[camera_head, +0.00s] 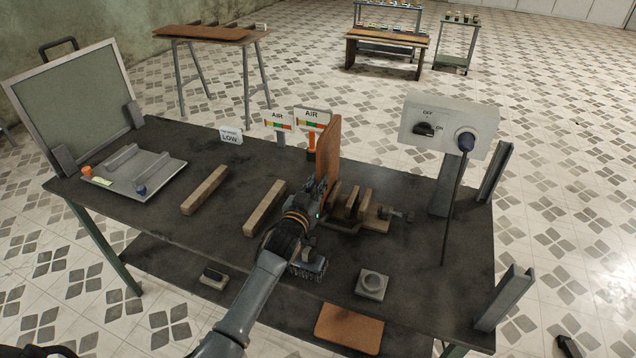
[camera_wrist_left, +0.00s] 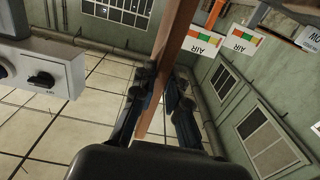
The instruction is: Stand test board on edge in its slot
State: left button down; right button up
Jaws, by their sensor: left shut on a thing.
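A thin reddish-brown board (camera_head: 328,145) stands upright on edge near the middle of the table. My left gripper (camera_head: 319,192) is shut on its near end. In the left wrist view the board (camera_wrist_left: 174,45) runs up between the two dark fingers (camera_wrist_left: 160,90). A wooden fixture with upright blocks (camera_head: 361,212) is just right of the board. The board's lower edge is partly hidden by my gripper and the fixture, so I cannot tell whether it sits in a slot. My right gripper is not in view.
Two wooden bars (camera_head: 205,189) (camera_head: 265,208) lie to the left. AIR signs (camera_head: 312,119) stand behind the board. A switch box (camera_head: 449,123) stands at the right. A grey block (camera_head: 371,284) is at the front, with another brown board (camera_head: 349,328) lying flat below it.

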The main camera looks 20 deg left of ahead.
pick_arm(q)
jog(key=shift+f+b, duration=0.6)
jog(key=shift+f, duration=0.1)
jog(key=c, duration=1.6)
grip_release()
jog(key=shift+s+p, duration=1.55)
jog(key=shift+s, duration=0.7)
jog(key=shift+o, duration=0.3)
jog(key=o, duration=0.5)
